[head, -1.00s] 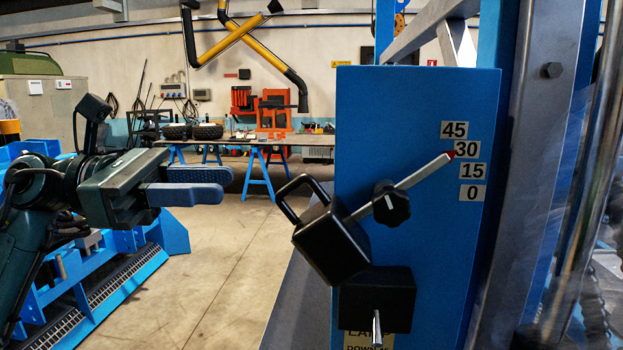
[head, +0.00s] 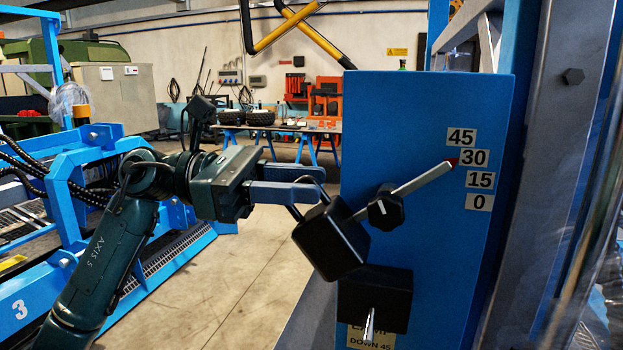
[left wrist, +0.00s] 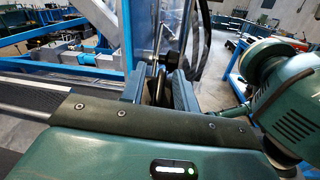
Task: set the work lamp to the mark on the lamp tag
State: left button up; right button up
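The black work lamp (head: 332,238) is tilted on the blue panel (head: 420,110), with a loop handle at its upper left. A grey pointer (head: 425,179) runs from its black knob (head: 388,207) up to the right; its red tip is beside the 30 label (head: 474,157). The lamp tag (head: 371,338), low on the panel and partly covered, reads DOWN 45. My left gripper (head: 318,183) is open, its fingertips at the lamp handle. In the left wrist view, a dark part (left wrist: 158,85) shows between the fingers; contact cannot be told. My right gripper is not in view.
A black block (head: 375,290) with a metal lever sits below the lamp. Labels 45, 15 and 0 line the panel's right side. A metal post stands right of the panel. Blue machinery (head: 95,170) is at the left, and the floor between is clear.

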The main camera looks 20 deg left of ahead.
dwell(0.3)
pick_arm(q)
grip_shut()
jog(key=shift+r, duration=0.1)
